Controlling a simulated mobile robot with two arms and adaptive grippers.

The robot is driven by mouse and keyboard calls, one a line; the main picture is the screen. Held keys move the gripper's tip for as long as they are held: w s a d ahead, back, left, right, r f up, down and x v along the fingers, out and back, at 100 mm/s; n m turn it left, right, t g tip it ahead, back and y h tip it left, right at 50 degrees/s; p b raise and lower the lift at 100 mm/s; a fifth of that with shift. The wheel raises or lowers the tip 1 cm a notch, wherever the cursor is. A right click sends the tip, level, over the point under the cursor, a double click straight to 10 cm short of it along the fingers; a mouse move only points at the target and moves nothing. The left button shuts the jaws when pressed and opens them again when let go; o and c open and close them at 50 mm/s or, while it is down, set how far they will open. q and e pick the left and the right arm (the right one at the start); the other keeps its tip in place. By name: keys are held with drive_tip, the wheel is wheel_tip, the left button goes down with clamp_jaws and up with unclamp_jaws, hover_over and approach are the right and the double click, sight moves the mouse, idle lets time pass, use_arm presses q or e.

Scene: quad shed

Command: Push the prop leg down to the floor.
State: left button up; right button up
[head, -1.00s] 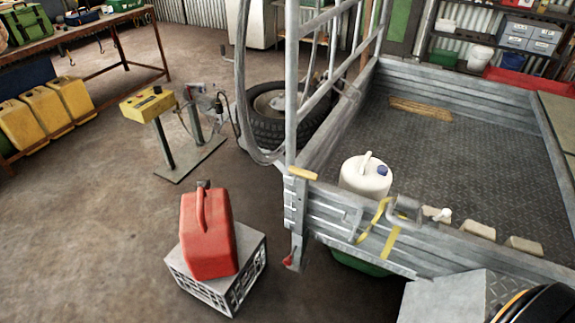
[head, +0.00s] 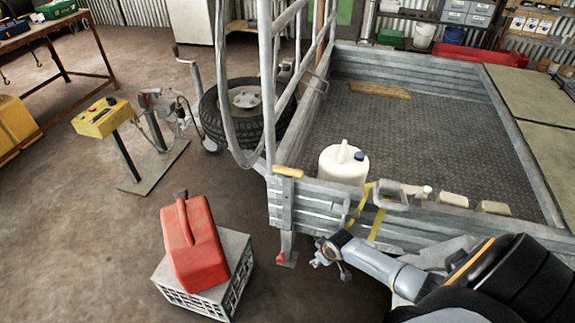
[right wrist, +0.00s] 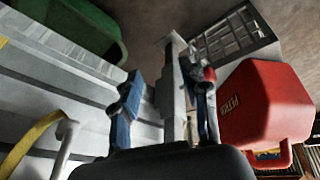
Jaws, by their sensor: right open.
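The prop leg (head: 288,246) is a grey metal post with a red part at its lower end. It hangs upright below the near left corner of the trailer (head: 318,205). My right gripper (head: 328,253) is open just right of the leg in the head view, low in front of the trailer's side. In the right wrist view the grey leg (right wrist: 174,85) shows between the two fingers of the right gripper (right wrist: 165,92), with a red part (right wrist: 209,74) by the right finger. I cannot tell whether the fingers touch it. My left gripper is not in view.
A red jerrycan (head: 193,245) stands on a grey crate (head: 236,272) left of the leg. A white jug (head: 343,166) stands in the trailer. A yellow-topped stand (head: 102,118) and a tyre (head: 243,112) are farther back. The floor between crate and stand is clear.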

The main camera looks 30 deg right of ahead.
drive_tip(key=w+d+r+n+t+p, duration=0.1)
drive_tip(key=w+r, duration=0.4)
drive_tip(key=r, duration=0.4)
drive_tip(key=w+d+r, duration=0.1)
drive_tip(key=w+r, duration=0.5)
drive_tip(key=r, duration=0.3)
drive_tip(key=r+n, duration=0.1)
drive_tip(key=r, duration=0.5)
drive_tip(key=w+r+n+y+p, duration=0.1)
drive_tip(key=r, duration=0.5)
drive_tip(key=a+r+n, duration=0.1)
drive_tip(key=r, duration=0.5)
drive_tip(key=shift+w+r+n+y, duration=0.3)
drive_tip(key=shift+r+y, duration=0.05)
drive_tip(key=shift+y, duration=0.05)
drive_tip(key=n, duration=0.1)
approach(289, 170)
drive_tip(key=p+x, duration=0.1)
drive_tip(key=x, duration=0.8)
drive_tip(key=shift+c, duration=0.2)
clamp_jaws()
